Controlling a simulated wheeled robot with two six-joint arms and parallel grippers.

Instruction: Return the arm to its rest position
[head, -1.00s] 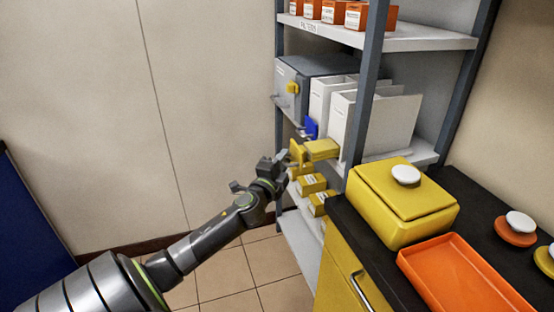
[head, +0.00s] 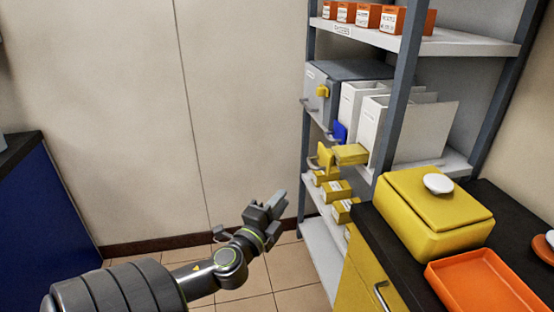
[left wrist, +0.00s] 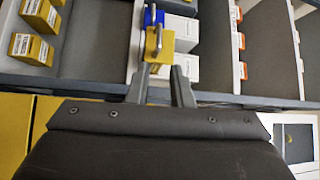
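My left arm reaches in from the lower left of the head view. Its gripper (head: 274,205) is over the tiled floor, left of the shelf rack and apart from it. In the left wrist view the two fingers (left wrist: 160,69) stand apart with a gap between them, open and holding nothing. A yellow block with a handle (left wrist: 160,45) shows beyond the fingertips in that view. My right gripper is in neither view.
The shelf rack (head: 396,95) holds a grey box (head: 320,95), white binders (head: 375,125) and small yellow boxes (head: 336,190). A black counter (head: 372,222) at right carries a yellow case (head: 430,215) and an orange tray (head: 485,290). A blue cabinet (head: 45,215) stands left.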

